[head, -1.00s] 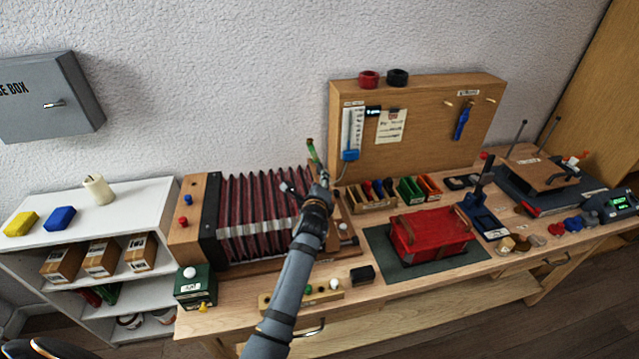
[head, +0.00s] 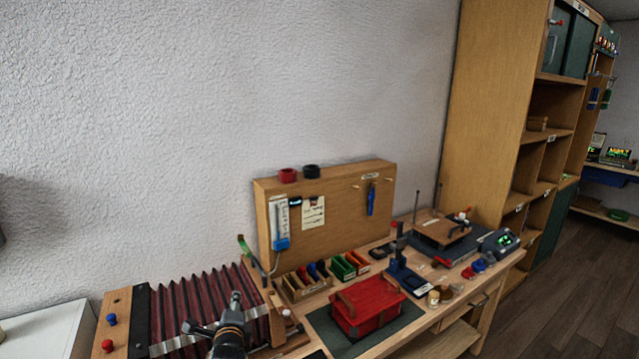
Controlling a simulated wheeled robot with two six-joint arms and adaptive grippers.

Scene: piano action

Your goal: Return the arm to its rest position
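My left gripper (head: 212,313) is low in the head view, in front of the red-and-black pleated bellows (head: 190,305). Its two fingers are spread apart and nothing shows between them, so it is open. The forearm is cut off by the bottom edge of the picture. The gripper hides part of the bellows; I cannot tell if it touches it. My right gripper is not in view.
A red box (head: 366,306) lies on a dark green mat (head: 325,330) to the right of the gripper. An upright wooden board (head: 340,228) stands behind. A tall wooden shelf (head: 482,110) is beyond the bench. A white cabinet top (head: 50,332) is at the left.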

